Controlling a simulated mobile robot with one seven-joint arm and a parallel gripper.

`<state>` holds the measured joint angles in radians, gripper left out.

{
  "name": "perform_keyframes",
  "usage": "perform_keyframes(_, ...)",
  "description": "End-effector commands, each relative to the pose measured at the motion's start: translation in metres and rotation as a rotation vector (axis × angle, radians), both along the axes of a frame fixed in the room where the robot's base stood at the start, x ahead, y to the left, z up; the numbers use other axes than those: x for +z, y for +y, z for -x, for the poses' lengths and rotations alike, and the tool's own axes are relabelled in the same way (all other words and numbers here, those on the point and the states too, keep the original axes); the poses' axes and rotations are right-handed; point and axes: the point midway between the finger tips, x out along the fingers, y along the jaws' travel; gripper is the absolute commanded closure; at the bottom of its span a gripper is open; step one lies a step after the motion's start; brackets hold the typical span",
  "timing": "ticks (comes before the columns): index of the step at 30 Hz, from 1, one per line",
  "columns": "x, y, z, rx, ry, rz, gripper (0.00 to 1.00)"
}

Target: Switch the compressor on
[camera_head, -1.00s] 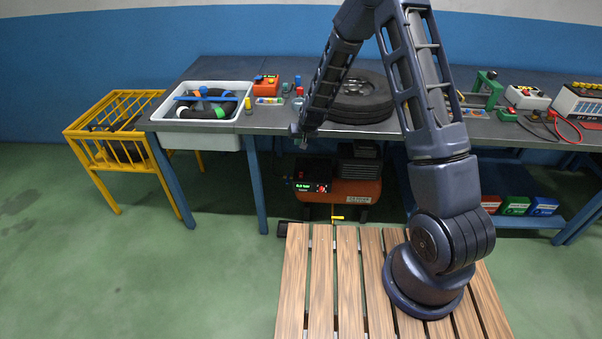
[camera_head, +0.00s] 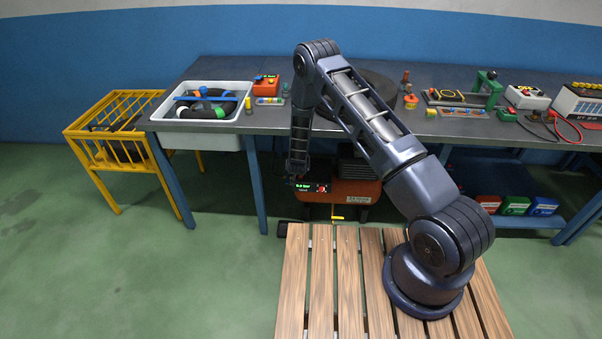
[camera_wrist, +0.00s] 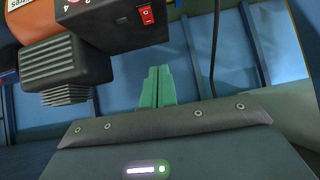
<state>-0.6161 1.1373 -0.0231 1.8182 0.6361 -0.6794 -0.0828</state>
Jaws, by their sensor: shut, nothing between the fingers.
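The orange tank (camera_wrist: 32,18) and a finned grey block (camera_wrist: 65,70) are at the left. My gripper (camera_wrist: 154,70) has its green fingers together, empty, just below the switch in the picture and apparently apart from it. In the head view my forearm ends beside the control box and the fingertips cannot be made out.
The bench (camera_head: 245,122) and its blue legs (camera_head: 256,185) frame the compressor. A dark cable (camera_wrist: 215,50) hangs right of the switch. A wooden slatted platform (camera_head: 320,270) lies in front.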

Motion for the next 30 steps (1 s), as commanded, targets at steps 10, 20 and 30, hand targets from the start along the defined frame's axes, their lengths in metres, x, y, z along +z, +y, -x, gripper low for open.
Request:
perform_keyframes(10, -0.026, -0.008, -0.010, -0.036, -0.080, 0.030, 1.00)
perform_keyframes(20, -0.026, -0.008, -0.010, -0.036, -0.081, 0.030, 1.00)
perform_keyframes(30, -0.047, -0.009, -0.036, -0.038, -0.080, 0.029, 1.00)
